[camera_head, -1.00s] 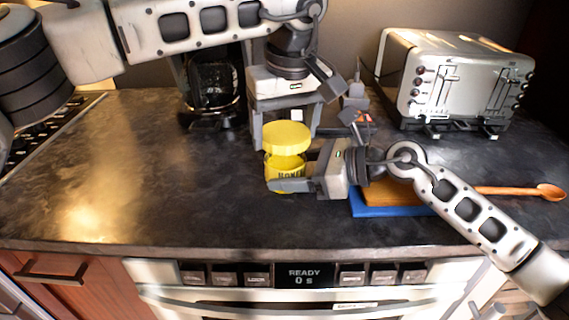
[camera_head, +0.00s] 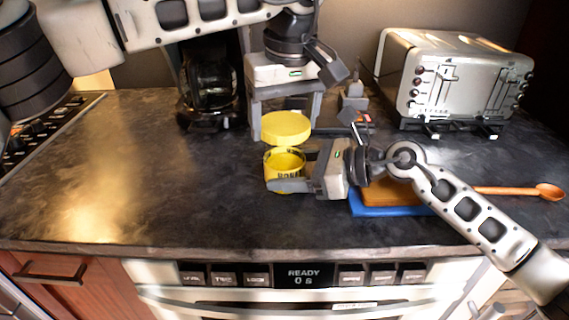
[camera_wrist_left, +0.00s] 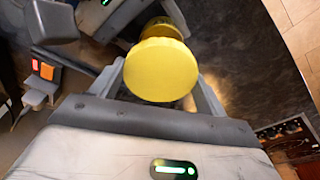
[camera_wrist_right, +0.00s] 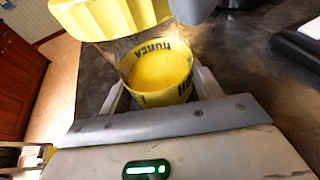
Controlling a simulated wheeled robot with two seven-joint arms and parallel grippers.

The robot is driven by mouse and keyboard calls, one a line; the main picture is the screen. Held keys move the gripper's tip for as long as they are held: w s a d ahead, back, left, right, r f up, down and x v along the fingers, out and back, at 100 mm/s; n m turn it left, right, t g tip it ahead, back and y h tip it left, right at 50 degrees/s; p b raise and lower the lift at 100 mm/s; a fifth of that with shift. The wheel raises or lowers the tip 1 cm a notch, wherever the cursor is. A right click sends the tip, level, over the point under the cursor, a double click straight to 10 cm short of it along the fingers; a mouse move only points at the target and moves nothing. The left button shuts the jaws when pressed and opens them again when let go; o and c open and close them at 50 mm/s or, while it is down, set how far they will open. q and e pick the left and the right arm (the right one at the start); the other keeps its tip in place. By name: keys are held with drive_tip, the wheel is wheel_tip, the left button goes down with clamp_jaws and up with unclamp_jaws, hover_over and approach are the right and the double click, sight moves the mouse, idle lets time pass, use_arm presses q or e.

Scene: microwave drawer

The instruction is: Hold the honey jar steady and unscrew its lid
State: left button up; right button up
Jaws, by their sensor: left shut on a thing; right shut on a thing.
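The yellow honey jar (camera_head: 284,165) stands on the dark counter with its mouth open and yellow inside; it also shows in the right wrist view (camera_wrist_right: 160,75). My right gripper (camera_head: 290,180) is shut on the jar's sides from the right. The yellow lid (camera_head: 286,127) is off the jar, a little above and behind its mouth. My left gripper (camera_head: 286,120) comes down from above and is shut on the lid, which fills the left wrist view (camera_wrist_left: 161,69). A gap shows between lid and jar rim.
A blue board (camera_head: 390,205) with a wooden board on it lies right of the jar, partly under my right arm. A wooden spoon (camera_head: 520,190), a toaster (camera_head: 455,85) and a coffee maker (camera_head: 210,90) stand around. The left counter is clear.

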use_arm(q)
drive_tip(key=shift+r, duration=1.8)
use_arm(e)
drive_tip(key=o, duration=1.5)
drive_tip(key=shift+c, duration=0.2)
drive_tip(key=shift+d, duration=0.1)
drive_tip(key=v, duration=1.2)
drive_tip(key=shift+s, duration=0.1)
